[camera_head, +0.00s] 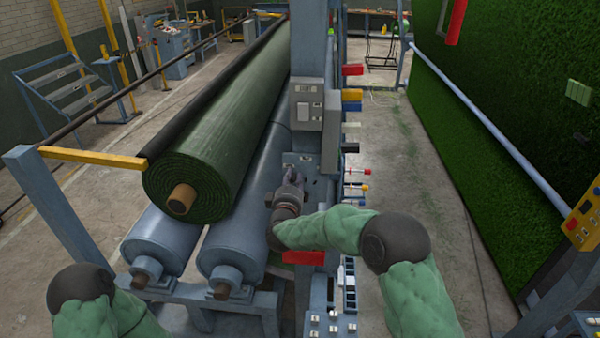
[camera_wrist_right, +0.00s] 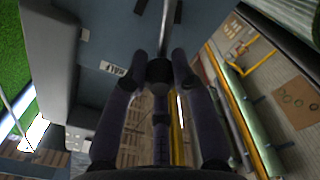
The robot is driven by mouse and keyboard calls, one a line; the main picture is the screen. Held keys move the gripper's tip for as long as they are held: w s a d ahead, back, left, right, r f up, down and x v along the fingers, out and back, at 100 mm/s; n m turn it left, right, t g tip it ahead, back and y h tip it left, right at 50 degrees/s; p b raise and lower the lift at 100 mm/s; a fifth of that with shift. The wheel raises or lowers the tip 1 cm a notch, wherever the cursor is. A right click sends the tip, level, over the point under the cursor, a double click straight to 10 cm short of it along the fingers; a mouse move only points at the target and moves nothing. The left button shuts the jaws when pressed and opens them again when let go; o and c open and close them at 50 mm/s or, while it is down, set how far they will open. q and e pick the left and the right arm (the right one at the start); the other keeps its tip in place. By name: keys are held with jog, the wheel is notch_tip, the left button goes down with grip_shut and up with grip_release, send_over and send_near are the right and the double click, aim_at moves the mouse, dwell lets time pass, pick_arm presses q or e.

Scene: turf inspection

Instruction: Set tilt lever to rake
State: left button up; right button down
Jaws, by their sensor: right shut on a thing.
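The tilt lever is a thin metal rod (camera_wrist_right: 166,32) with a dark round knob (camera_wrist_right: 158,72), seen in the right wrist view against a blue-grey plate. A white label reading HALF (camera_wrist_right: 112,69) is on the plate, left of the knob. My right gripper (camera_wrist_right: 159,78) is shut on the knob, with a finger at each side. In the head view my right gripper (camera_head: 291,178) is at the blue-grey plate (camera_head: 298,158) on the machine's upright, and it hides the lever there. I cannot read a rake label. My left gripper is out of view.
A large green turf roll (camera_head: 225,130) lies on blue rollers (camera_head: 232,240) left of the upright. A grey switch box (camera_head: 307,105) is above the plate. A red block (camera_head: 303,257) is below my right forearm. Bare floor runs right of the machine, before a turf wall (camera_head: 520,110).

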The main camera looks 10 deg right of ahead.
jog(key=shift+w+a+f+n+p, duration=0.15)
jog(key=shift+a+f+n+p, duration=0.4)
jog(key=shift+a+n, duration=0.3)
jog(key=c, duration=1)
grip_release()
jog(key=shift+w, duration=0.1)
jog(key=shift+r, duration=0.1)
jog(key=v, duration=1.2)
